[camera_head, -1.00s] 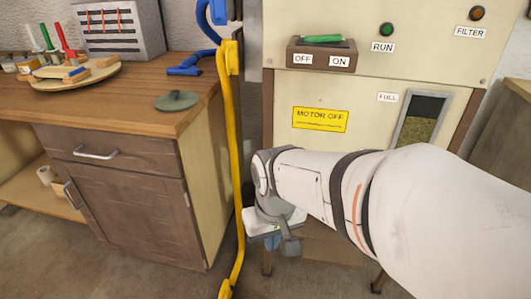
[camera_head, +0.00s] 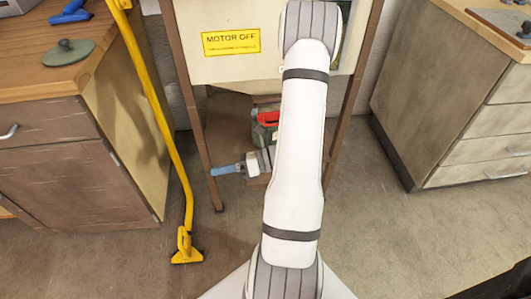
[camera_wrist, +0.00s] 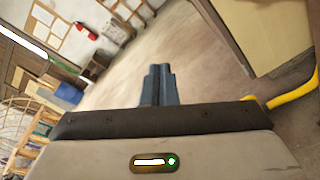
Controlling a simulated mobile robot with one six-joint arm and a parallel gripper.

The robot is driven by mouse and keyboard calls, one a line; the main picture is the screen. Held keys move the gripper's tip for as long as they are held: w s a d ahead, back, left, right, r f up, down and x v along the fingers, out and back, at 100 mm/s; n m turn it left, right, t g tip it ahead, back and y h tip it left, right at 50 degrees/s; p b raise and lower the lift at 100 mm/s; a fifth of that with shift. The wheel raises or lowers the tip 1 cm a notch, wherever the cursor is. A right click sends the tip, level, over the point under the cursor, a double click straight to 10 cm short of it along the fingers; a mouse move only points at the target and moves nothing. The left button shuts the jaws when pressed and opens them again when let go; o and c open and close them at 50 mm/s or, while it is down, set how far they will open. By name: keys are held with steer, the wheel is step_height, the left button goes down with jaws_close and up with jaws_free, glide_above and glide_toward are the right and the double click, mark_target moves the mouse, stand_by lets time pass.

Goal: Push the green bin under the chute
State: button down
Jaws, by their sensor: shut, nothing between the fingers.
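My gripper (camera_head: 218,171) is low in front of the machine's legs, its blue fingers pointing left. The wrist view shows the fingers (camera_wrist: 157,80) side by side, shut and empty, with bare floor beyond. A small red and green object (camera_head: 266,120) shows under the machine (camera_head: 215,65), partly hidden behind my arm. I cannot tell whether it is the green bin. My fingers look apart from it. I cannot make out the chute; my arm covers part of the machine's front and underside.
A yellow tube with a floor nozzle (camera_head: 186,248) stands left of the machine; yellow also shows in the wrist view (camera_wrist: 292,93). A wooden cabinet (camera_head: 50,150) is at left, a drawer unit (camera_head: 455,110) at right. Floor between machine and drawer unit is clear.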

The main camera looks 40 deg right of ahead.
steer(key=s+d+f+m+t+h, duration=0.2)
steer(key=d+f+m+t+h, duration=0.3)
steer(key=d+f+m+h, duration=0.55)
steer(key=s+d+f+m+t+h, duration=0.2)
steer(key=d+f+m+t+h, duration=0.4)
steer(key=d+m, duration=0.5)
steer(key=shift+m+g+y, duration=0.35)
steer(key=shift+m+g, duration=0.05)
steer(key=shift+m, duration=0.45)
steer(key=w+b, duration=0.1)
steer(key=w, duration=0.1)
steer(key=w+a+b, duration=0.1)
steer(key=w, duration=0.2)
steer(key=w+f+b, duration=0.1)
steer(key=w, duration=0.2)
steer(key=shift+w+a, duration=0.2)
steer(key=shift+a, duration=0.15)
steer(key=w+d, duration=0.1)
steer(key=w+d+b, duration=0.1)
steer(key=shift+w+d+r+b, duration=0.1)
steer(key=shift+w+d+b, duration=0.1)
steer(key=shift+w+b, duration=0.1)
steer(key=shift+w+d+r, duration=0.1)
steer(key=shift+w+d, duration=0.25)
steer(key=shift+d, duration=0.1)
